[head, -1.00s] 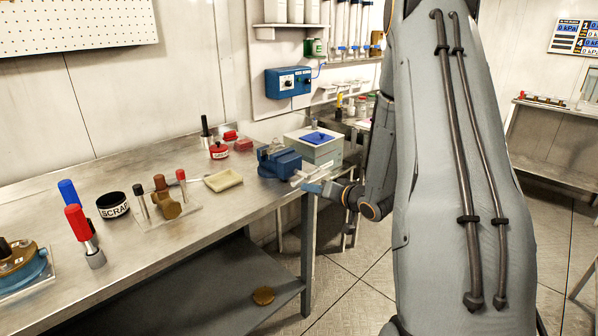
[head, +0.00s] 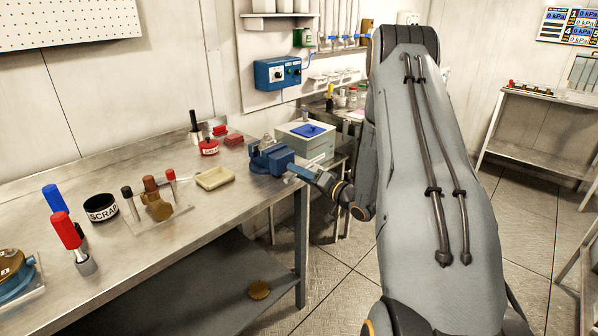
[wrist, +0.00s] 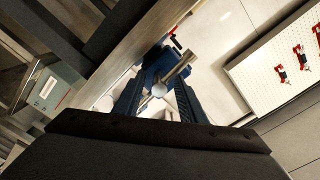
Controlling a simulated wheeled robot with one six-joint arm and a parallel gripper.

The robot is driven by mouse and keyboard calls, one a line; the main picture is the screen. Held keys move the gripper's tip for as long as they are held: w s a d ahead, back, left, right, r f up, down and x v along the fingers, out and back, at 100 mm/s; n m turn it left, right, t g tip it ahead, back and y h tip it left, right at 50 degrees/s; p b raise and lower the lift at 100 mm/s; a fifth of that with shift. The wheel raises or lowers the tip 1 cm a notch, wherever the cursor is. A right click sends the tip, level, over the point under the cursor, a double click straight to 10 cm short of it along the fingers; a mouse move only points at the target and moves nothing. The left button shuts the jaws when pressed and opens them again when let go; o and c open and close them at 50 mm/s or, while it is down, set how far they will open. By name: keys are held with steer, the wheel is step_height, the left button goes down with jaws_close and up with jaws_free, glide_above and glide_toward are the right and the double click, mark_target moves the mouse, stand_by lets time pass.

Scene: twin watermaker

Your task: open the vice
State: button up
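The blue vice (head: 272,158) sits at the right front corner of the metal bench, with its metal handle bar facing my gripper. My gripper (head: 300,172) is close in front of the vice's screw end. In the wrist view, the vice (wrist: 153,64) shows beyond my gripper (wrist: 157,92). My two dark blue fingers are spread apart. The handle bar (wrist: 180,68) runs at a slant, and its round metal end (wrist: 159,90) shows between the fingers with gaps on both sides. Whether any finger touches the bar cannot be told.
A shallow cream tray (head: 214,178) lies left of the vice. A grey box with a blue top (head: 305,145) stands behind it to the right. The bench's front edge runs below the vice.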

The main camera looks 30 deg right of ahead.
steer(key=shift+w+a, duration=0.15)
steer(key=shift+w, duration=0.1)
jaws_close()
steer(key=shift+d, duration=0.2)
